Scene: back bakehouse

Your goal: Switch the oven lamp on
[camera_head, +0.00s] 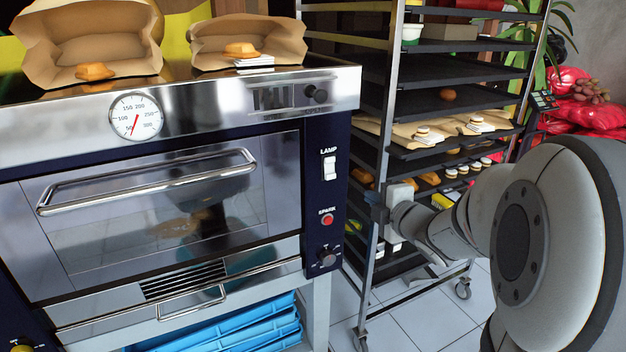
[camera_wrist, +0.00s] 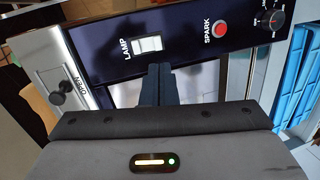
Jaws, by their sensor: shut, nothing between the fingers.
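The lamp switch (camera_head: 330,168) is a white rocker under the word LAMP on the oven's dark blue panel (camera_head: 318,215). It also shows in the wrist view (camera_wrist: 149,44), just beyond my fingertips. I cannot tell which way the rocker is pressed. My gripper (camera_head: 374,204) is to the right of the panel and a little lower than the switch in the head view. Its dark fingers (camera_wrist: 158,72) are shut and empty, pointing at the panel close to the switch. Contact is not visible. The oven window (camera_head: 160,215) is dark and reflective.
A red SPARK button (camera_head: 327,219) and a black knob (camera_head: 327,257) sit below the switch. The oven door handle (camera_head: 150,182) juts out at the left. A metal rack (camera_head: 387,110) with trays of baked goods stands behind my arm.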

